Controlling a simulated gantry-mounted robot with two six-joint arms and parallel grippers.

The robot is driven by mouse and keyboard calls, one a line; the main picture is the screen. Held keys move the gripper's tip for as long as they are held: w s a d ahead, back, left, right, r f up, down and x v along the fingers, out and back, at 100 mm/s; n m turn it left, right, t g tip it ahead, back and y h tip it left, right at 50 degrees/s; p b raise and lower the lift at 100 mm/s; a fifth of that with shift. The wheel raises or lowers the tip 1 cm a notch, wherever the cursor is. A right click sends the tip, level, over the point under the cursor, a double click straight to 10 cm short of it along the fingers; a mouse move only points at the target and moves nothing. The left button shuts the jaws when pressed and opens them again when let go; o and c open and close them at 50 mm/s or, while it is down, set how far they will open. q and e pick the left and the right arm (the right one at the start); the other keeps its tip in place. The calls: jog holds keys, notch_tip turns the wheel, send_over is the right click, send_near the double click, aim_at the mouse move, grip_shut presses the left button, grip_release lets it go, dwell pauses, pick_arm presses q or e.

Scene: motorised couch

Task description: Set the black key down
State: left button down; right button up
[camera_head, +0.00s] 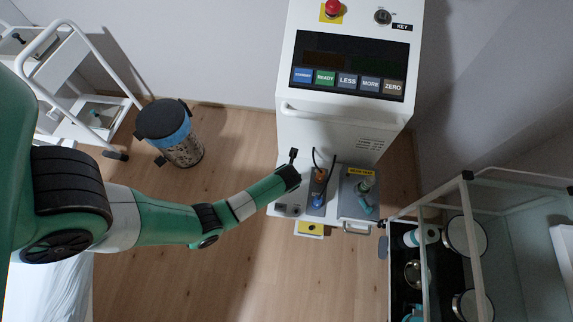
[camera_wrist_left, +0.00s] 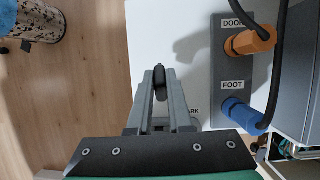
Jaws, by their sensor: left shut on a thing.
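My left gripper (camera_head: 294,160) reaches in from the left to the lower left front of the white console (camera_head: 340,131). In the left wrist view its fingers (camera_wrist_left: 159,90) are shut on the black key (camera_wrist_left: 159,72), a small dark rounded piece at the fingertips. Most of the key is hidden between the fingers. It is over the console's white shelf (camera_wrist_left: 160,30); I cannot tell whether it touches. A label ending in "ARK" (camera_wrist_left: 193,111) shows partly beside the fingers. The key switch (camera_head: 382,17) is at the console's top right, by a KEY label. My right gripper is not in view.
Right of the gripper, a grey panel holds an orange DOOR plug (camera_wrist_left: 250,42) and a blue FOOT plug (camera_wrist_left: 244,112) with black cables. A grey tray (camera_head: 350,204) holds a teal item. A bin (camera_head: 178,140) stands left, a glass-fronted cabinet (camera_head: 480,210) right.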

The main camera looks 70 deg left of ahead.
pick_arm(q)
jog(key=f, duration=0.1)
jog(key=f+b, duration=0.2)
jog(key=f, duration=0.1)
jog(key=shift+s+a, duration=0.15)
jog(key=shift+a, duration=0.15)
jog(key=shift+r, duration=0.1)
jog(key=c, duration=0.8)
grip_release()
jog(key=shift+c, duration=0.2)
